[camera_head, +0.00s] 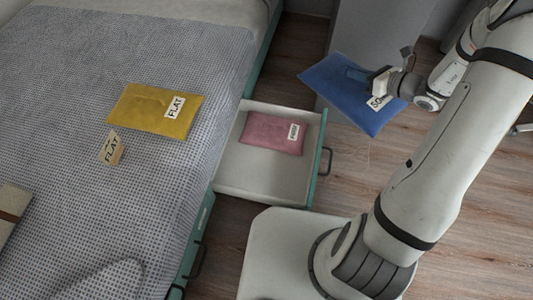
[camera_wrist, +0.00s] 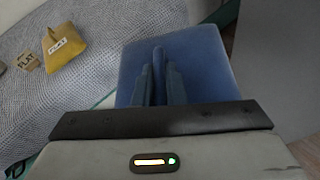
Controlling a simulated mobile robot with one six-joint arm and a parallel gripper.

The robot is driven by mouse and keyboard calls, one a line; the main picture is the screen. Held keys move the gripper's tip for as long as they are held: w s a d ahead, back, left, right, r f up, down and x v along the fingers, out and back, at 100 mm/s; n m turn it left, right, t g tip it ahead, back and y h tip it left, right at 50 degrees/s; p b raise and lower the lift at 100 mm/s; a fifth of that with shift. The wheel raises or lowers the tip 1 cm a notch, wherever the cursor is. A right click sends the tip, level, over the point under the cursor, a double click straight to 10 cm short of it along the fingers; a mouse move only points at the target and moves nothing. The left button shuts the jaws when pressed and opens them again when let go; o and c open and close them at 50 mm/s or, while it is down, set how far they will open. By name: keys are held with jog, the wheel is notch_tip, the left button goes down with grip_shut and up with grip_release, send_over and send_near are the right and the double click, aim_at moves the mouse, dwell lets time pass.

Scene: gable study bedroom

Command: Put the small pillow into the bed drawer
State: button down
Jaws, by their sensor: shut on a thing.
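A blue pillow (camera_head: 340,92) with a partly hidden white label is held in the air by my gripper (camera_head: 372,76), to the right of the open drawer. My gripper is shut on a pinched fold of it; the blue pillow (camera_wrist: 205,60) also fills the middle of the wrist view, between the fingers (camera_wrist: 160,85). The bed drawer (camera_head: 225,185) is pulled out from the bed's side, with a white inside and a green front. A pink pillow (camera_head: 270,133) with a white label lies in its far part. The near part of the drawer is bare.
A yellow pillow (camera_head: 150,112) labelled FLAT lies on the grey bed cover (camera_head: 60,130), with a small tan FLAT card (camera_head: 112,148) beside it. A pale grey panel (camera_head: 370,40) stands behind the drawer. Wooden floor (camera_head: 480,210) shows at right.

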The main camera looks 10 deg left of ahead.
aim_at(335, 110)
jog(key=s+a+f+n+g+y+p, duration=0.1)
jog(key=s+a+f+n+g+p, duration=0.15)
jog(key=s+f, duration=0.4)
jog(key=s+a+f+n+g+y+p, duration=0.1)
jog(key=s+a+f+n+g+p, duration=0.15)
jog(key=f, duration=0.75)
jog(key=s+a+f+n+g+p, duration=0.25)
jog(key=s+f, duration=0.25)
jog(key=f, duration=0.3)
jog(key=a+f+b, duration=0.1)
jog(key=a+b, duration=0.2)
jog(key=a, duration=1.6)
notch_tip(335, 110, down, 18)
jog(key=b, duration=0.5)
jog(key=shift+s+b, duration=0.25)
jog(key=shift+b, duration=0.05)
jog(key=shift+m, duration=0.25)
